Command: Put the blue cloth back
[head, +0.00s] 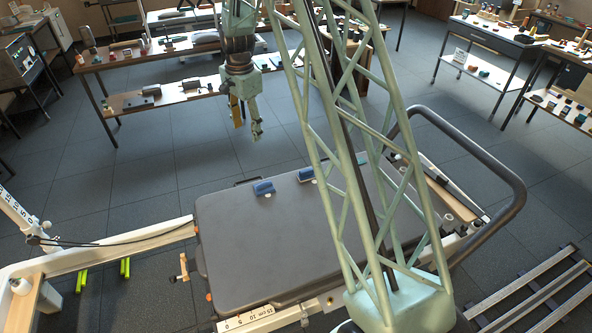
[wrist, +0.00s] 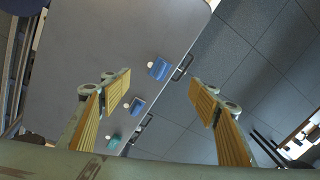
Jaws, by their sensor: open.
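Two small blue items lie on the dark grey padded bed (head: 255,240) in the head view. One blue item (head: 263,188) is near the bed's far edge; another (head: 306,173) is to its right, close to the tower. In the wrist view there are a blue item (wrist: 158,68), a second blue item (wrist: 136,104) and a teal item (wrist: 114,139) in a row along the bed's edge. I cannot tell which is the cloth. My gripper (head: 247,128) is open and empty, above and beyond the bed's far edge. Its ribbed yellow finger pads (wrist: 160,82) are wide apart.
My lattice column hides part of the bed's right side. A curved dark rail (head: 500,180) bounds the bed's right end. A long bench with shelves (head: 150,60) stands at the back left, more benches at right. Open tiled floor lies between.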

